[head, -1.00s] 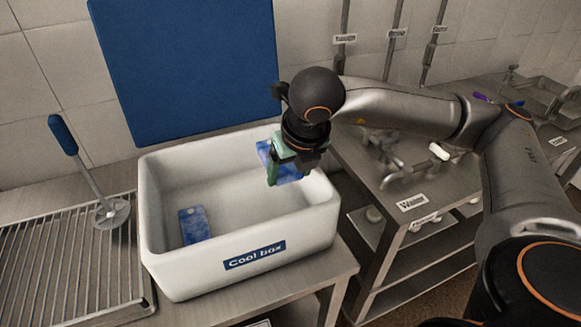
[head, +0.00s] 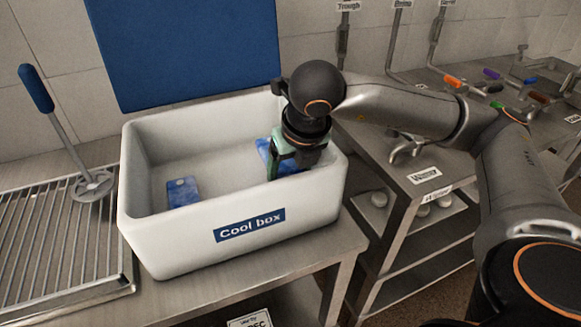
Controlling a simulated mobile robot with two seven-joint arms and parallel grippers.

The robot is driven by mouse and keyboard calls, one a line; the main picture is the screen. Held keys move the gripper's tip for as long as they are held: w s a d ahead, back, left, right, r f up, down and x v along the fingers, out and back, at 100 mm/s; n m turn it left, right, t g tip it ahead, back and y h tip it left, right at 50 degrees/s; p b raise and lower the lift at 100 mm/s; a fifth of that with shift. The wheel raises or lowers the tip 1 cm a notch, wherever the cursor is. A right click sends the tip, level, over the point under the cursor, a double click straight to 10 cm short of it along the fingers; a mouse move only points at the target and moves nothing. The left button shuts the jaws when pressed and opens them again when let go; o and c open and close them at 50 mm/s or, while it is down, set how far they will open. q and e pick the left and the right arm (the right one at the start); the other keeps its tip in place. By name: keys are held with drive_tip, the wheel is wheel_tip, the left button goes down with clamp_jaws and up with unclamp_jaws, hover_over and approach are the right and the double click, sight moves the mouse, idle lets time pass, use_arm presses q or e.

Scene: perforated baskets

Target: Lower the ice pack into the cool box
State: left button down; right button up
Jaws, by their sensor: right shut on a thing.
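The white cool box (head: 165,246) stands open on a metal table, with a blue "Cool box" label on its front. My right gripper (head: 288,165), with green finger pads, is at the right end of the box and reaches below its rim. It is shut on a blue ice pack (head: 264,151), which is partly hidden behind the fingers. Whether this pack touches the floor of the box I cannot tell. A second blue ice pack (head: 183,192) lies inside at the left. My left gripper is not in view.
A blue panel (head: 185,50) stands behind the box. A wire rack (head: 60,235) and a blue-handled tool (head: 38,92) are at the left. A metal shelf unit (head: 410,190) with taps stands close on the right. The middle of the box is free.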

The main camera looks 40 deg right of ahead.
idle(0.3)
drive_tip(key=o, duration=1.4)
drive_tip(key=shift+o, duration=0.4)
